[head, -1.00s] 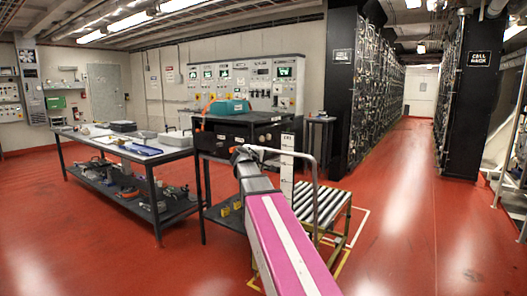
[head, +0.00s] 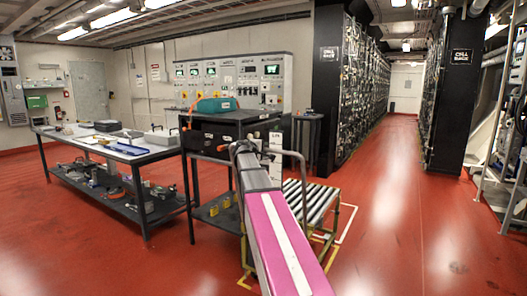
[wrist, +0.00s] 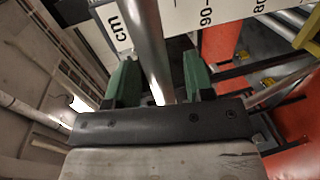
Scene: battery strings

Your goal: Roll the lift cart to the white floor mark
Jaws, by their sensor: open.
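The lift cart (head: 317,201) has a top of metal rollers, a silver push handle (head: 303,170) and a pale upright scale. It stands low on the red floor, right of my arm. The white floor mark (head: 346,224) shows partly as a thin line just right of and behind the cart. My gripper (wrist: 159,62) is open, its two green fingers on either side of a silver tube in the wrist view. I cannot tell whether they touch the tube. In the head view my gripper (head: 238,149) is near the handle's left end. My arm hides the cart's left side.
A workbench (head: 140,158) with tools stands left, and a dark table (head: 205,127) with a teal case stands behind my gripper. Black cell racks (head: 328,90) flank a clear red aisle (head: 395,160) at right.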

